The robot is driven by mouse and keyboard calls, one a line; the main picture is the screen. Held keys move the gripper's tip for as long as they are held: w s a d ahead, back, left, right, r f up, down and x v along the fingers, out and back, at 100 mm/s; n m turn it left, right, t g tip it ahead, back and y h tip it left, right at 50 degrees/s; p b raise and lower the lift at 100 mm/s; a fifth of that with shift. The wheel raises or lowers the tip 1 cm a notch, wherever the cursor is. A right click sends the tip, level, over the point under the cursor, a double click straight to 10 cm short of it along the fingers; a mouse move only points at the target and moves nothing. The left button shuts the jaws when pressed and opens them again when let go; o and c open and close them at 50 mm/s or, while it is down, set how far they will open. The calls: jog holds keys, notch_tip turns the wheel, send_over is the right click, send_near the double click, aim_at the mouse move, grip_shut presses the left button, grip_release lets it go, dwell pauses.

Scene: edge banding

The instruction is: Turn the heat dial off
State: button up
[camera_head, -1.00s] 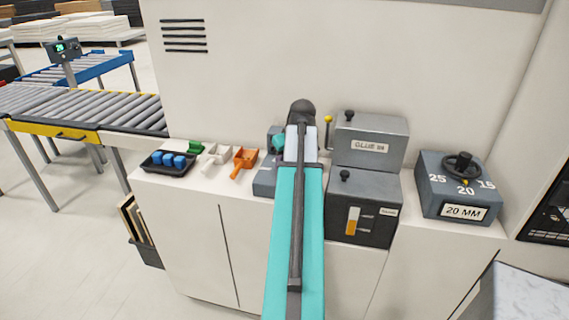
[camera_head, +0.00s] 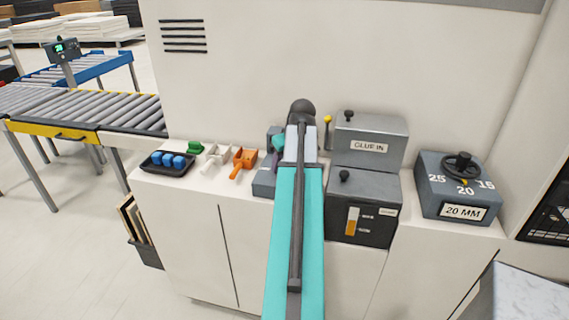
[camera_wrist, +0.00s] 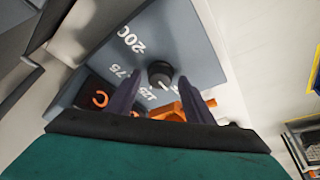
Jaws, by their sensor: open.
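The heat dial (camera_wrist: 160,73) is a round black knob with a pale pointer mark, on a grey panel (camera_wrist: 193,45) printed with 200, 175 and 125. In the wrist view the pointer slants toward the lower right, away from the 200. My gripper (camera_wrist: 158,80) is open, with one dark finger on each side of the knob in the picture. I cannot tell whether either finger touches it. In the head view my arm hides the knob, and only part of its grey housing (camera_head: 263,184) shows at the arm's left.
Right of my arm stand the grey glue box (camera_head: 370,138) and a dark box with an orange gauge (camera_head: 362,215). Farther right is the 20 MM box (camera_head: 460,190). Left lie an orange scoop (camera_head: 243,161), a white one (camera_head: 216,157) and a black tray (camera_head: 153,167).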

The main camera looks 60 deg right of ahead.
jog(key=shift+r, duration=0.1)
jog(key=b+v, duration=0.3)
jog(key=v, duration=1)
jog(key=shift+r, duration=0.2)
jog(key=shift+s+a, duration=0.1)
jog(key=shift+s, duration=0.05)
dwell(0.5)
